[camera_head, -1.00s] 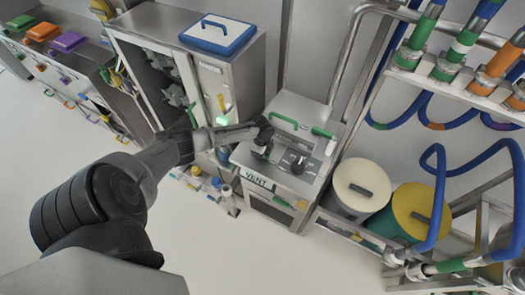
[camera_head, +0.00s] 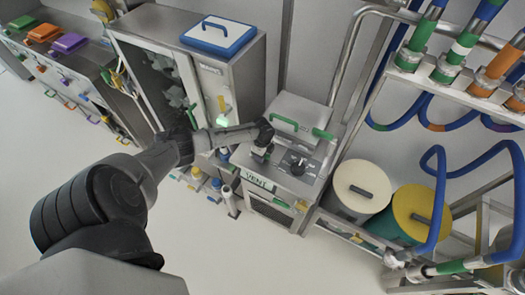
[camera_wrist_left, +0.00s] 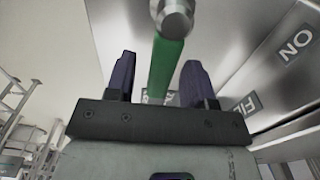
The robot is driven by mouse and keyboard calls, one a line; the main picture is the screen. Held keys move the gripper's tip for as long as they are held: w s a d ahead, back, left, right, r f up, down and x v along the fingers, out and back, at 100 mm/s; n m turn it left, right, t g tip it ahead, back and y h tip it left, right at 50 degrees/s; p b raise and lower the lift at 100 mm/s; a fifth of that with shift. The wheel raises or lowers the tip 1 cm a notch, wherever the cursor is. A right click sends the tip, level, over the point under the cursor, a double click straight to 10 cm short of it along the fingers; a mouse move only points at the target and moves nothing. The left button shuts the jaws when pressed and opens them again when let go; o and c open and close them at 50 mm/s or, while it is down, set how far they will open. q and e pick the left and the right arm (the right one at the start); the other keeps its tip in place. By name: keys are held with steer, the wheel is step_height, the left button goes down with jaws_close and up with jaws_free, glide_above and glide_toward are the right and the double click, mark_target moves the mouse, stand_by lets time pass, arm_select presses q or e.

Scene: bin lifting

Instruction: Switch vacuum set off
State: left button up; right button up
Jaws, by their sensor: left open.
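The steel unit marked VENT (camera_head: 258,181) stands in the middle of the head view. Its sloped top carries a black knob (camera_head: 297,167), a green handle (camera_head: 285,121) at the back and another green handle (camera_head: 322,134) at the right. My left gripper (camera_head: 262,152) is over the left part of its top. In the left wrist view, my left gripper (camera_wrist_left: 158,80) is open, with its two dark fingers apart. A green bar (camera_wrist_left: 166,62) with a metal end shows between and beyond them; contact cannot be told. My right gripper is not in view.
A steel cabinet (camera_head: 212,80) with a blue-rimmed box (camera_head: 217,35) on top stands left of the unit. A cream drum (camera_head: 362,184) and a yellow-lidded drum (camera_head: 422,212) stand to the right. An ON label (camera_wrist_left: 296,44) shows in the wrist view.

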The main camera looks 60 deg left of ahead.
arm_select(q)
step_height(320, 180, up, 14)
stand_by(0.6)
steer(key=shift+f, duration=0.15)
stand_by(0.5)
